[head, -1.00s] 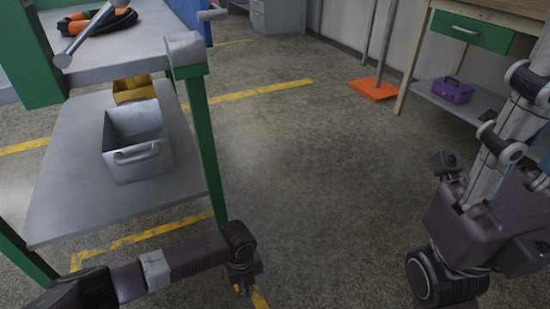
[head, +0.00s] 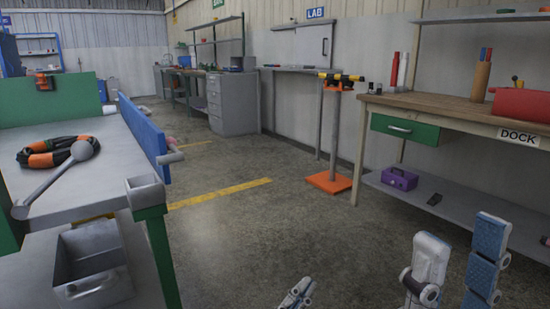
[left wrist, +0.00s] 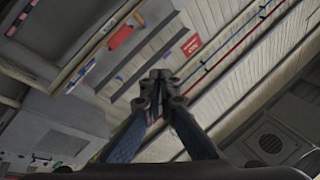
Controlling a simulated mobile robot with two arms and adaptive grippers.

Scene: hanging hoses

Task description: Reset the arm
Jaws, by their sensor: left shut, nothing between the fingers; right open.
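My left gripper (head: 297,293) shows at the bottom edge of the head view, over the floor. In the left wrist view its two fingers (left wrist: 160,88) meet at the tips, shut with nothing between them. My right gripper (head: 456,272) is at the lower right of the head view, its two fingers upright and wide apart, open and empty. Both grippers are apart from the benches. The rest of both arms is out of the head view.
A green-and-grey cart (head: 110,193) at left holds a coiled orange-black hose (head: 58,150); a grey bin (head: 92,270) sits below. A wooden bench (head: 430,107) stands right, with a purple box (head: 399,179) on its shelf. An orange-based stand (head: 329,182) stands behind. The middle floor is clear.

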